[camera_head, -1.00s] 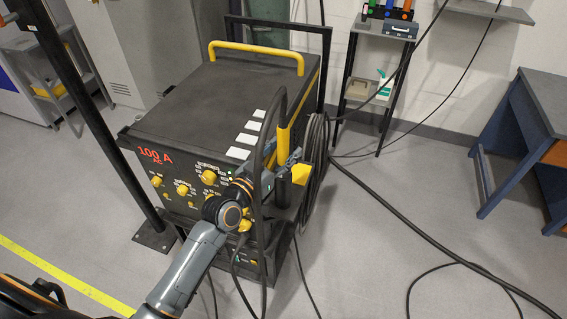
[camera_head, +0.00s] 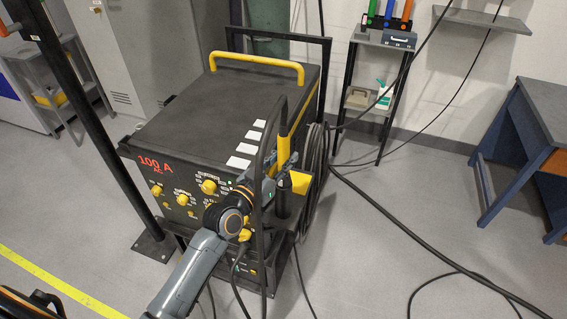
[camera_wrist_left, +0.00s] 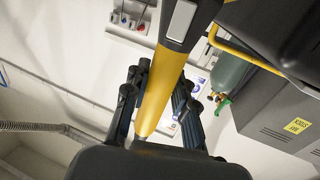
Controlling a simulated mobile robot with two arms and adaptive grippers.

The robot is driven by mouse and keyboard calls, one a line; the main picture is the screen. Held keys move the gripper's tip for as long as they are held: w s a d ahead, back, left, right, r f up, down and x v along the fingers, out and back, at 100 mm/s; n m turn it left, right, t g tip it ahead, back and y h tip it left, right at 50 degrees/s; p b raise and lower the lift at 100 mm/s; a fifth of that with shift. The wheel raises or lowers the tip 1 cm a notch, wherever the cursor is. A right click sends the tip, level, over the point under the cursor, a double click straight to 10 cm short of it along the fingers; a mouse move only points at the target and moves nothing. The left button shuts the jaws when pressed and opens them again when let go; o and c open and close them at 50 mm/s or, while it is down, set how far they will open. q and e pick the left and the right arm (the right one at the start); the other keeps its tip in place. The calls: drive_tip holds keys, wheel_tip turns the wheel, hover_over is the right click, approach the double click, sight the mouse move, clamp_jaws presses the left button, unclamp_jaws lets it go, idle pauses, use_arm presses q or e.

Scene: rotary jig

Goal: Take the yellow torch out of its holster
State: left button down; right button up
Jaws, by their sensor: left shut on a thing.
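The yellow torch (camera_head: 283,128) stands roughly upright at the front right corner of the black welding machine, its dark upper part leading into a cable. My left gripper (camera_head: 284,165) is shut on it from the left. In the left wrist view the torch's yellow body (camera_wrist_left: 159,92) runs between the two dark fingers (camera_wrist_left: 153,110), with a black section and a grey plate above. The dark holster (camera_head: 284,202) is below the gripper, partly behind my arm and a cable. I cannot tell whether the torch's lower end is inside it. My right gripper is not in view.
The welding machine (camera_head: 215,110) stands close behind my arm. Coiled cable (camera_head: 315,165) hangs at its right side, and cables trail over the floor. A dark post (camera_head: 95,135) stands at the left, a blue workbench (camera_head: 535,125) at the right.

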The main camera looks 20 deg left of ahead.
use_arm(q)
wheel_tip(320, 180, up, 18)
drive_tip(key=shift+f, duration=0.1)
idle(0.4)
